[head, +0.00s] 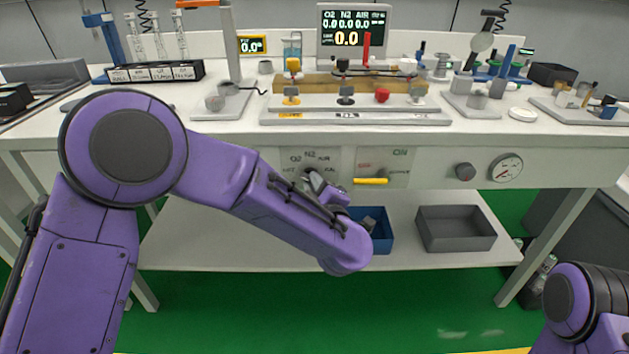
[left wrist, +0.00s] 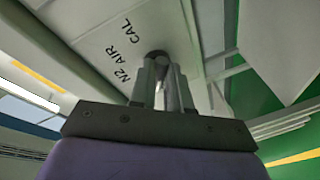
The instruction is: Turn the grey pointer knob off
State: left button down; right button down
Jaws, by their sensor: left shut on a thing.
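The grey pointer knob (left wrist: 158,57) is on the front panel of the bench, by the printed N2, AIR and CAL labels. In the left wrist view only its dark top shows between my fingers. My left gripper (left wrist: 163,75) is shut on it, one finger on each side. In the head view my left gripper (head: 316,182) reaches the panel below the O2, N2 and AIR labels, and my forearm hides much of it. Which label the pointer faces is hidden. My right gripper is out of view; only part of my right arm shows at lower right.
A yellow lever (head: 370,181) under an ON label is close to the right of my left gripper. A blue bin (head: 380,245) and a grey bin (head: 456,240) stand on the lower shelf.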

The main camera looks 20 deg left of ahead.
pick_arm(q)
jog(key=shift+r+n+h+p, duration=0.15)
jog(key=shift+n+h+p, duration=0.55)
jog(key=shift+n, duration=1.2)
jog(key=shift+g, duration=0.3)
jog(key=c, duration=1.1)
grip_release()
jog(key=p+v, duration=0.1)
jog(key=v, duration=0.9)
jog(key=shift+s, duration=0.25)
jog(key=shift+d, duration=0.2)
